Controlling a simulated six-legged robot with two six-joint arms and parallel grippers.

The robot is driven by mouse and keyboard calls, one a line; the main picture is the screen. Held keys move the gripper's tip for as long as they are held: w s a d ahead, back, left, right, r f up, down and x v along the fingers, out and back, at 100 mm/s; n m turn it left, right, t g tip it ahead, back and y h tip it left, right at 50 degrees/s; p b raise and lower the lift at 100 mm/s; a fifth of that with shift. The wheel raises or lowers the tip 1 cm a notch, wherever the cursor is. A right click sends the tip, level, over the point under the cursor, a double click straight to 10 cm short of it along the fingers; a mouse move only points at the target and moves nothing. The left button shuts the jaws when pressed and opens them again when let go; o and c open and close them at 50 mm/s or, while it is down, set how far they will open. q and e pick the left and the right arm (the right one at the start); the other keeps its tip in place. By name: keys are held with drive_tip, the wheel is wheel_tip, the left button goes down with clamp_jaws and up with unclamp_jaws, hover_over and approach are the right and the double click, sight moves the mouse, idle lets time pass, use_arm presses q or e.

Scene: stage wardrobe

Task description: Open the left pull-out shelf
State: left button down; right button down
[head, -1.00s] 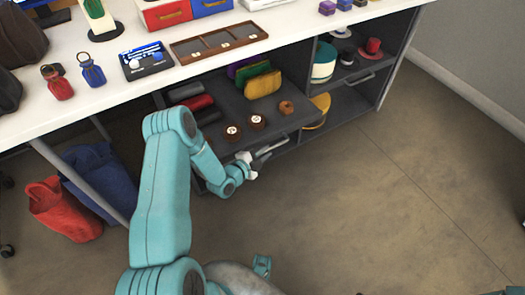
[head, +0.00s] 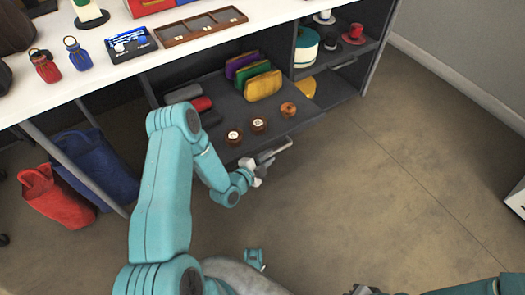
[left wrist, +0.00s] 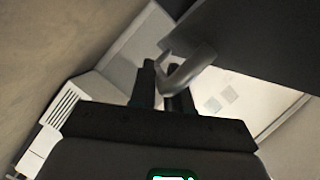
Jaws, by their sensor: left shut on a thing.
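The left pull-out shelf (head: 215,88) is a dark grey tray, drawn out from under the white counter. Its silver bar handle (head: 276,150) is on its front edge. My left gripper (head: 262,165) is shut on this handle. In the left wrist view, the curved end of the handle (left wrist: 190,68) runs between the dark fingers of my left gripper (left wrist: 164,85), below the dark shelf front. At the bottom edge of the head view, what looks like my right gripper (head: 366,290) shows only in part, away from the shelf.
On the shelf are purple, green and yellow pouches (head: 263,86), rolled cases (head: 200,104) and several small round items (head: 259,125). A fixed compartment with hats (head: 353,34) is to the right. Red (head: 52,200) and blue (head: 95,168) bags stand left.

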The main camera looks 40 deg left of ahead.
use_arm(q)
drive_tip(key=shift+s+d, duration=0.2)
drive_tip(key=shift+d, duration=0.35)
drive_tip(key=shift+s+d, duration=0.2)
drive_tip(key=shift+d, duration=0.3)
drive_tip(key=c, duration=1.2)
unclamp_jaws()
drive_tip(key=shift+o, duration=0.2)
drive_tip(key=shift+s, duration=0.15)
drive_tip(key=p+v, duration=0.3)
drive_tip(key=v, duration=1.3)
drive_tip(key=shift+r, duration=0.1)
